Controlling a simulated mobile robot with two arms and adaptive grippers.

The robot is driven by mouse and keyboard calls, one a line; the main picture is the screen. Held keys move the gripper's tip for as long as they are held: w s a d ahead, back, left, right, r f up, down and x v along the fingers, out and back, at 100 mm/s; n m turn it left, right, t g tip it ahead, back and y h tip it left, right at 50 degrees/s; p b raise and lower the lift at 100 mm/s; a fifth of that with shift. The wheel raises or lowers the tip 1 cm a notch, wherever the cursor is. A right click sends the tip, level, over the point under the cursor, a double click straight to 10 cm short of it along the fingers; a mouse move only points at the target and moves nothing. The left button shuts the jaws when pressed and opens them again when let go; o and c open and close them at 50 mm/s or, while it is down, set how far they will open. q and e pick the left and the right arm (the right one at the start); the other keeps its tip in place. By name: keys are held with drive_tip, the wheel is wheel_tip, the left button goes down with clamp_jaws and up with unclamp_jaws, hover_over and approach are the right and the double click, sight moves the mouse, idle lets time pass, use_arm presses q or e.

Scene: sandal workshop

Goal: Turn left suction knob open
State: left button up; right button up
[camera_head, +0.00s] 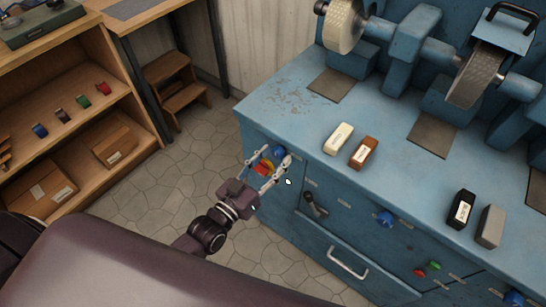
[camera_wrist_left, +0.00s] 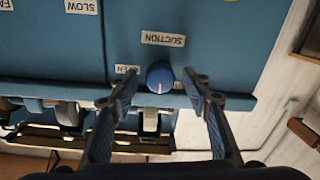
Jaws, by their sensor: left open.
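The left suction knob (camera_wrist_left: 160,78) is a round blue knob on the cabinet's blue front, by a SUCTION label (camera_wrist_left: 163,39) that appears upside down in the left wrist view. An OPEN label (camera_wrist_left: 127,69) is on its left there; another label on its right is partly hidden. The knob also shows in the head view (camera_head: 279,152). My left gripper (camera_head: 274,158) is open, its fingers pointing at the cabinet front. In the left wrist view, its fingertips (camera_wrist_left: 160,80) stand on either side of the knob, with gaps visible. My right gripper is not in view.
A dark lever (camera_head: 315,205), another blue knob (camera_head: 385,218) and a drawer handle (camera_head: 347,264) are farther right. Grinding wheels (camera_head: 343,26) and polishing bars (camera_head: 363,152) are on the bench top (camera_head: 290,97).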

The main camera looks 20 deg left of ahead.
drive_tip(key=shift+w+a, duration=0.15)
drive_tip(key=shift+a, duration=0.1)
use_arm(q)
drive_tip(key=c, duration=1.2)
drive_tip(key=shift+o, duration=0.2)
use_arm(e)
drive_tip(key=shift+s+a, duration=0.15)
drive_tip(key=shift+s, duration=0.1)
